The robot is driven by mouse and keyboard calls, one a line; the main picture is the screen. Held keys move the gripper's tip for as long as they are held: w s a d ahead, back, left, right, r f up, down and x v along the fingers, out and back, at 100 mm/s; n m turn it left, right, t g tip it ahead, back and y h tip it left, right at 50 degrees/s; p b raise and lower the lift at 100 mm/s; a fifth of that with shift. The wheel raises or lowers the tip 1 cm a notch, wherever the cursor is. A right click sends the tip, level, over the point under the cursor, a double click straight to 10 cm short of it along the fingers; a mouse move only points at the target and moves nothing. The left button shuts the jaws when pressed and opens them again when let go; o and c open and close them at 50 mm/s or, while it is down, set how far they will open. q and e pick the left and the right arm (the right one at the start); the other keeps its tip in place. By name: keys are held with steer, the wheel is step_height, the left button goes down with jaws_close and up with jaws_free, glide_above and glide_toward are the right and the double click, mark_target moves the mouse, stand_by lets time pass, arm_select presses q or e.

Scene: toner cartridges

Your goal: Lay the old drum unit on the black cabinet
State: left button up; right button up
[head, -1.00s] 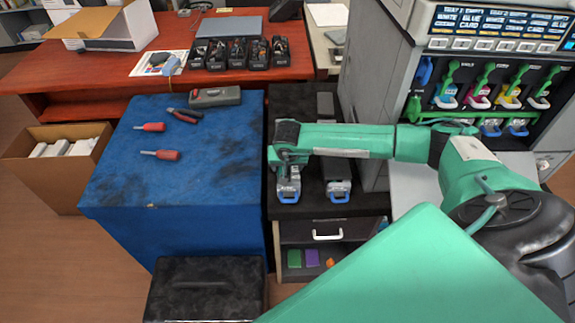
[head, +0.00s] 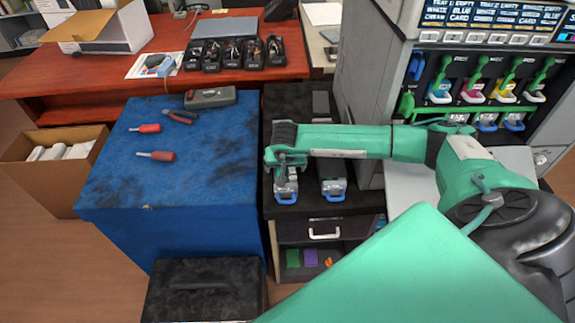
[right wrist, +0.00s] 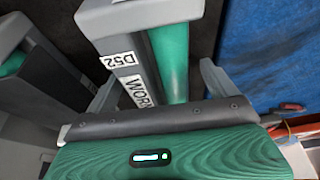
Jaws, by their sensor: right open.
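The old drum unit (right wrist: 140,55) is grey with a green roller and a label reading "D52 WORN", partly cut off. It lies on the black cabinet (head: 288,103), and its blue handle (head: 285,199) shows in the head view below my right gripper (head: 286,172). In the right wrist view the open jaws of my right gripper (right wrist: 160,88) straddle the unit, one finger on each side, with gaps visible. A second drum unit (head: 333,189) with a blue handle lies beside it on the cabinet, to the right. My left gripper is not in view.
A blue-covered table (head: 170,195) with screwdrivers (head: 157,156), pliers and a grey case stands left of the cabinet. The printer (head: 480,60) with coloured cartridges stands open at the right. The cabinet's drawer (head: 322,232) is partly open. A black box (head: 205,290) stands in front.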

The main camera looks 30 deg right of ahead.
steer(key=shift+w+a+f, duration=0.25)
steer(key=shift+a+f, duration=0.05)
steer(key=shift+f, duration=0.15)
steer(key=shift+a+r, duration=0.1)
steer(key=shift+r, duration=0.5)
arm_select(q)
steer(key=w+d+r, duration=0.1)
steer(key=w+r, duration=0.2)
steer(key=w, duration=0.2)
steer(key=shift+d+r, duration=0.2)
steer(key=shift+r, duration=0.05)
arm_select(e)
steer(key=v, duration=1.3)
steer(key=shift+s+d+r, duration=0.2)
steer(key=shift+s+r, duration=0.1)
